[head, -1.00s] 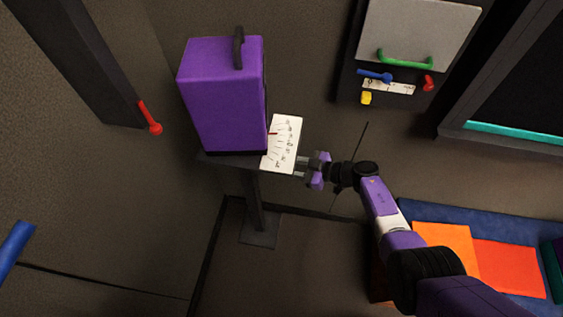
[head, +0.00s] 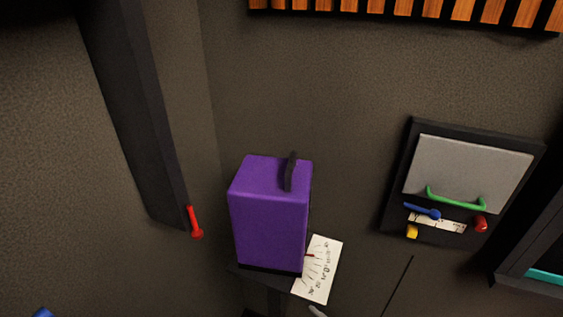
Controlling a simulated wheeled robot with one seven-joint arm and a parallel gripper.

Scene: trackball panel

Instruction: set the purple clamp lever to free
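I cannot make out a purple clamp lever in the head view. The only large purple thing is a box (head: 270,222) with a dark handle on top, standing on a dark stand. A white card with dark marks and a red pointer (head: 320,268) sits at its right side. My gripper is not in view. A small pale shape (head: 317,311) is cut off by the bottom edge, and I cannot tell what it is.
A red lever (head: 194,221) hangs on a dark post at left. A wall panel (head: 472,170) at right carries a green handle (head: 456,201), a blue lever (head: 422,210), a red knob (head: 480,224) and a yellow knob (head: 412,231). Bare wall lies between box and panel.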

